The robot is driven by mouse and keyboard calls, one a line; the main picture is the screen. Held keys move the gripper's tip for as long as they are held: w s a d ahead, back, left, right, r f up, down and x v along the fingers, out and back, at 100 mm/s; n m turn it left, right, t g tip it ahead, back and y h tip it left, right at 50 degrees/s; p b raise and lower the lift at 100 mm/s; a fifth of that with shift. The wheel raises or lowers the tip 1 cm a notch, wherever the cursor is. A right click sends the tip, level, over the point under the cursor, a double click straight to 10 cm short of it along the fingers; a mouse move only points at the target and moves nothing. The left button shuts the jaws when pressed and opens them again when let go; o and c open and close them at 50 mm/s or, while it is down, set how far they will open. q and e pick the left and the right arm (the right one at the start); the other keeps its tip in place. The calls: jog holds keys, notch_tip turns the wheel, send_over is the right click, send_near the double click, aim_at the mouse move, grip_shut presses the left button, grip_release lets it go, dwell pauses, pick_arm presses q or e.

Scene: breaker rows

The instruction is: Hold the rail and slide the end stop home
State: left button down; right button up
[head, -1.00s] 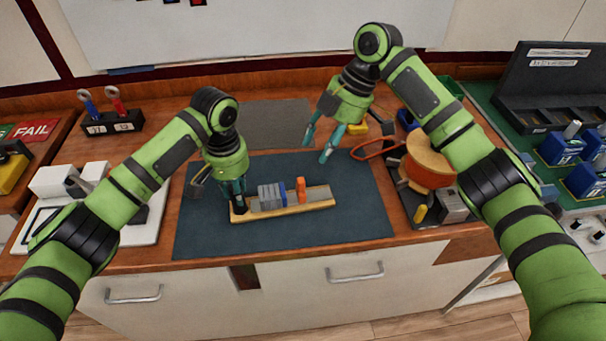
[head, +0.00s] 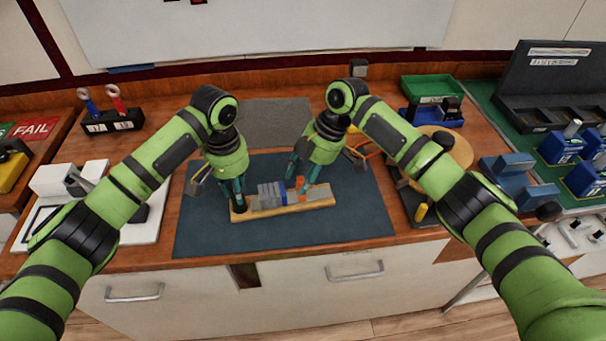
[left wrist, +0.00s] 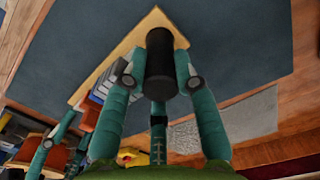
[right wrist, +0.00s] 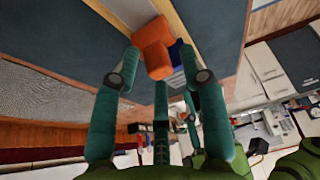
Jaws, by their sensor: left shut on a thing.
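The wooden rail base (head: 322,204) lies on the dark blue mat, with grey blocks (head: 268,195) and a blue block (head: 291,197) in a row on it. The orange end stop (right wrist: 156,55) is at the right end of this row, partly hidden by my right fingers in the head view. My left gripper (head: 237,203) is shut on the black post (left wrist: 160,65) at the rail's left end. My right gripper (right wrist: 157,68) is low over the rail, its fingers apart on either side of the orange end stop; I cannot tell whether they touch it.
The mat (head: 350,225) is clear in front of the rail. A round wooden-topped stand (head: 455,148) and a green bin (head: 430,88) stand to the right.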

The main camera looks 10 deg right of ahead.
aim_at(284, 188)
grip_shut()
pick_arm(q)
jog(key=shift+d+r, duration=0.1)
jog(key=shift+d, duration=0.05)
pick_arm(e)
jog(key=shift+s+a, duration=0.15)
jog(key=shift+a, duration=0.7)
jog(key=shift+s+a, duration=0.15)
jog(key=shift+a, duration=0.65)
jog(key=shift+o, duration=1.6)
grip_release()
jog(key=shift+w, duration=0.1)
jog(key=shift+d+r, duration=0.1)
jog(key=shift+d, duration=0.05)
jog(key=shift+d+r, duration=0.15)
jog(key=shift+r, duration=0.15)
jog(key=v, duration=1.1)
jog(key=shift+r, duration=0.1)
